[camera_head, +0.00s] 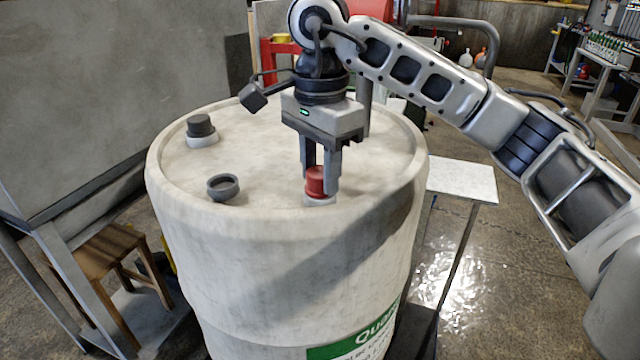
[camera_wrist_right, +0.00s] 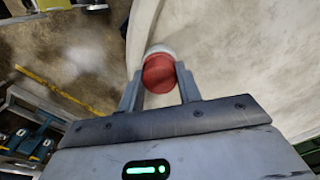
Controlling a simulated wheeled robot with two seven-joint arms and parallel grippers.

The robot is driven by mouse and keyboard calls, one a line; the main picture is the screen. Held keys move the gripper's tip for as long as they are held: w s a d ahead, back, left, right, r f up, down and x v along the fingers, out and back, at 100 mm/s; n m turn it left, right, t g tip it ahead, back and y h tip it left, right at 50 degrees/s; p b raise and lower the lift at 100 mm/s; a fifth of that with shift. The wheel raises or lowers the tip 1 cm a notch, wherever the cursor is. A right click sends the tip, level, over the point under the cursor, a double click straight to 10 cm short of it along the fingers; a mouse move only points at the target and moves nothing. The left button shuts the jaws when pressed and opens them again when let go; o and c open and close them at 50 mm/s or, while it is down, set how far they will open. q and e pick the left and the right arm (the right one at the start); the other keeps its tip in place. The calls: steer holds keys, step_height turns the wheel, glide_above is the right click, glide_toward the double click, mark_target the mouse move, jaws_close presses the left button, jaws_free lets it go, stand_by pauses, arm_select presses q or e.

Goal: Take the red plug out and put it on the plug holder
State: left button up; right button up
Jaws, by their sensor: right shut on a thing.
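The red plug (camera_head: 316,182) sits at the white collar on top of the large pale drum (camera_head: 270,250), near its front right rim. My right gripper (camera_head: 320,185) points down from above and is shut on the red plug. In the right wrist view the red plug (camera_wrist_right: 159,73) lies between the two fingertips (camera_wrist_right: 159,88), with the white collar just behind it. I cannot tell whether the plug is seated in or lifted off the collar. The small dark ring (camera_head: 223,187) on the drum top may be the plug holder. My left gripper is not in view.
A black cap (camera_head: 201,126) on a white collar stands on the drum's left top. A small white table (camera_head: 461,180) is right of the drum. A wooden stool (camera_head: 105,255) and a large grey panel (camera_head: 115,90) are at left. Much of the drum top is clear.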

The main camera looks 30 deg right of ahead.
steer(key=n, duration=0.3)
steer(key=shift+n, duration=0.3)
steer(key=n, duration=0.5)
steer(key=o, duration=1.2)
steer(key=shift+c, duration=0.2)
steer(key=shift+c, duration=0.4)
